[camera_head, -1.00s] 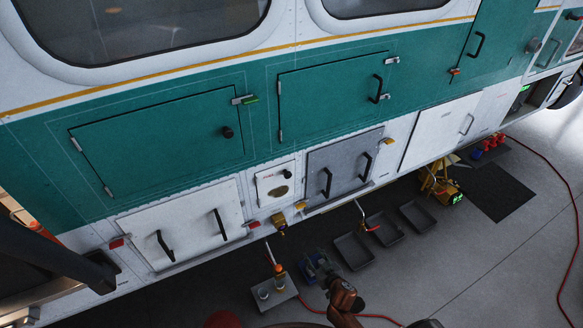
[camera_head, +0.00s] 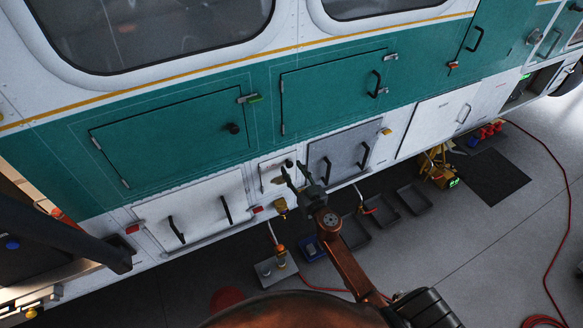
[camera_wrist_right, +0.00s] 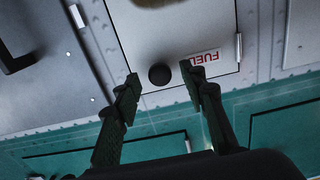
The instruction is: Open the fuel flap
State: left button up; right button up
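The fuel flap (camera_head: 268,174) is a small white square panel low on the vehicle's side, and it looks closed. In the right wrist view the flap (camera_wrist_right: 178,36) bears a red "FUEL" label (camera_wrist_right: 205,58), a hinge (camera_wrist_right: 239,48) at its right edge and a round black knob (camera_wrist_right: 160,74). My right gripper (camera_head: 294,172) is in front of the flap, partly hiding it. Its fingers are open, one on each side of the knob in the wrist view; I see no clear contact. My left gripper is not in view.
A grey panel (camera_head: 345,143) with black handles is right of the flap; a white one (camera_head: 197,207) is left. A brass-coloured fitting (camera_head: 280,205) sticks out below the flap. Trays (camera_head: 383,209) lie on the floor beneath. A red hose (camera_head: 548,190) crosses the floor at right.

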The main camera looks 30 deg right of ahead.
jog(key=shift+w, duration=0.75)
jog(key=shift+c, duration=0.4)
grip_shut()
